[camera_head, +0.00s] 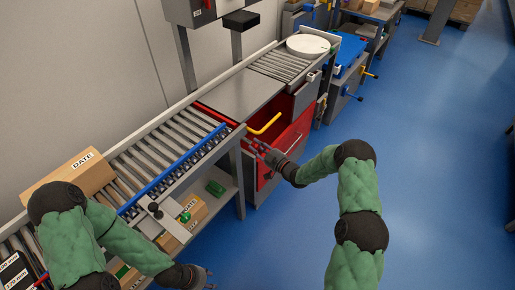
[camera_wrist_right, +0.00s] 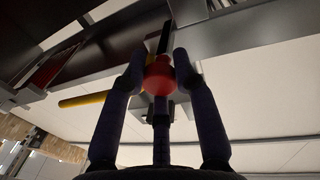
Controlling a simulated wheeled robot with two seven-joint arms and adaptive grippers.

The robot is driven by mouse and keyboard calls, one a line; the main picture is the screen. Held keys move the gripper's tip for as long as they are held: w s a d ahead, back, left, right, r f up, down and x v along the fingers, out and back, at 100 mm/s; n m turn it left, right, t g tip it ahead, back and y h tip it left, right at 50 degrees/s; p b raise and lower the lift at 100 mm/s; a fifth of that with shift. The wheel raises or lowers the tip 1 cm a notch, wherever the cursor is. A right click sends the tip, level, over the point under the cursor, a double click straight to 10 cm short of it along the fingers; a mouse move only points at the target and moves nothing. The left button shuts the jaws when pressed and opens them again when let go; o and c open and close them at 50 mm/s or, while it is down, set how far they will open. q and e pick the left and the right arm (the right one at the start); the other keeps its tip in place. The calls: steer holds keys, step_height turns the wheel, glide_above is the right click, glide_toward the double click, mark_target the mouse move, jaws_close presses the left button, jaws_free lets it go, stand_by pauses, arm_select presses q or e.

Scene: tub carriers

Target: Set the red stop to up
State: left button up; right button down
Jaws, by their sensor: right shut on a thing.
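My right gripper (camera_head: 258,147) is at the side of the conveyor, beside the red cabinet. In the right wrist view my right gripper (camera_wrist_right: 160,72) has its two fingers on either side of a round red knob (camera_wrist_right: 159,78), shut on it. The knob sits in front of a dark upright slot or bar, and I take it for the red stop's handle. In the head view the gripper hides the knob. My left gripper (camera_head: 207,278) hangs low at the bottom edge, away from the stop; its fingers are too small to judge.
A yellow bent handle (camera_head: 265,124) sticks out close to my right gripper, above the red cabinet (camera_head: 288,140). The blue floor (camera_head: 440,160) at right is clear.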

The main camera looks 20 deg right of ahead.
step_height(320, 180, up, 4)
steer(key=shift+r+p, duration=0.2)
steer(key=shift+p, duration=0.3)
steer(key=shift+w+r, duration=0.1)
steer(key=shift+r, duration=0.1)
steer(key=c, duration=0.9)
jaws_free()
steer(key=shift+c, duration=0.2)
steer(key=v, duration=1.2)
